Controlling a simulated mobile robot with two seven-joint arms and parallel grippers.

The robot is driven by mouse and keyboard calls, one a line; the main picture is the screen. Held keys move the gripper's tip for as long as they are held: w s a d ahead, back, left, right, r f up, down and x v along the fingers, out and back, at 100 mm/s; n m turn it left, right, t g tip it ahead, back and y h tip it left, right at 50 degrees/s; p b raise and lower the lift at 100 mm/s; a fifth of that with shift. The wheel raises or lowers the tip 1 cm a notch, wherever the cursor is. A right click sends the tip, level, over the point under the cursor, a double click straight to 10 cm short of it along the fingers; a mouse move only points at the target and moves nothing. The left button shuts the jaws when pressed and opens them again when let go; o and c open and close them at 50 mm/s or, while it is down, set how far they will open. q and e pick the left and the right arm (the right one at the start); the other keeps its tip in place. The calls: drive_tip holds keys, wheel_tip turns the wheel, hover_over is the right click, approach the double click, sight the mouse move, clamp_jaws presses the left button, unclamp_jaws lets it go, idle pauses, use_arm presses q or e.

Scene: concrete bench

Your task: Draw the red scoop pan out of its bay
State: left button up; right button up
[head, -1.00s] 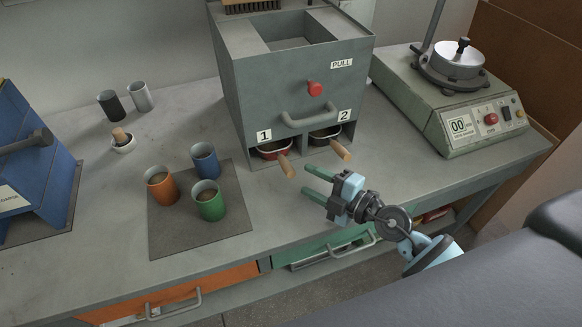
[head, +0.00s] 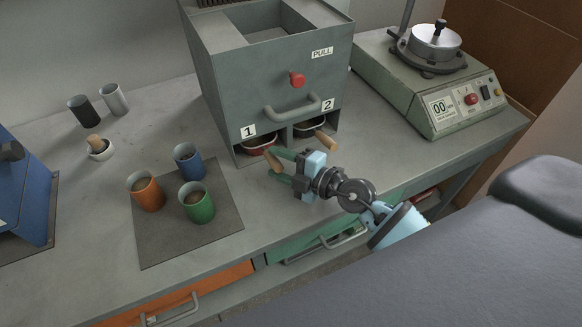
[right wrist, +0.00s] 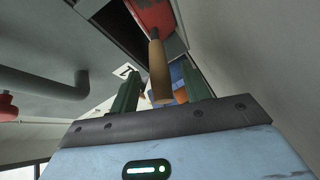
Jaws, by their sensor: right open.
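The red scoop pan (head: 257,145) sits in bay 1 at the foot of the grey cabinet, with its wooden handle (head: 274,158) sticking out. In the right wrist view its red body (right wrist: 150,14) is at the top, and the handle (right wrist: 159,72) hangs toward the gap between my fingers. My right gripper (head: 276,165) is open, its green fingers close to the handle's end. Its fingers also show in the right wrist view (right wrist: 157,92), on either side of the handle's end. Whether they touch it cannot be told. My left gripper is not in view.
A second, dark pan (head: 309,128) with a wooden handle (head: 326,141) sits in bay 2, close to the right. The cabinet's pull handle (head: 292,108) is above. Orange, blue and green cups stand on a mat (head: 165,246) at left.

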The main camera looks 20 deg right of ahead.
sight(267, 158)
drive_tip(key=shift+x, duration=1.95)
clamp_jaws()
